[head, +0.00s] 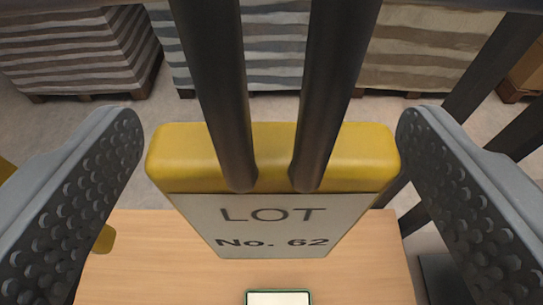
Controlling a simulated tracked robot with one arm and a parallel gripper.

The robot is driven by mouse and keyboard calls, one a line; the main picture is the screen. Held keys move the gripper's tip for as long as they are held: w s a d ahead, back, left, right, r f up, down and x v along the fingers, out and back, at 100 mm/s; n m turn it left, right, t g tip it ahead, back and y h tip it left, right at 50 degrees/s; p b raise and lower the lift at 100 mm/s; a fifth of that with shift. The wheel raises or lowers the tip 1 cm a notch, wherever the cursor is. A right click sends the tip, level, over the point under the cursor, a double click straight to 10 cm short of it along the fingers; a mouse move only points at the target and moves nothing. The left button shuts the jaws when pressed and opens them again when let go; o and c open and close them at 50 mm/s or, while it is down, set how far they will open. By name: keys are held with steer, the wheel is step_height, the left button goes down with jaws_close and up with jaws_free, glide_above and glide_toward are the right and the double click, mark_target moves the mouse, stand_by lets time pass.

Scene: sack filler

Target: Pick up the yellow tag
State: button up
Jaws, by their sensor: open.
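The yellow tag (272,146) is in the middle of the head view, close to the camera. It has a thick yellow top edge and a pale face reading "LOT No. 62". Two dark rods cross in front of its upper edge. My gripper (265,145) is open, with one dimpled grey finger at the left of the tag and one at the right. A gap shows between each finger and the tag, so neither finger touches it in this view. The tag's lower back side is hidden.
A light wooden table top (130,275) lies below the tag. A small green-edged pale object (278,298) shows at the bottom edge. Stacks of striped sacks (275,45) on pallets stand behind on the grey floor. Dark posts (495,75) stand at the right.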

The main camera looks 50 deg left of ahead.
steer(key=shift+w+a+f, duration=0.1)
steer(key=shift+w+a, duration=0.3)
steer(key=shift+a, duration=0.1)
steer(key=shift+w+a+f, duration=0.3)
steer(key=shift+w+a, duration=0.05)
steer(key=c, duration=1.1)
steer(key=shift+r, duration=0.1)
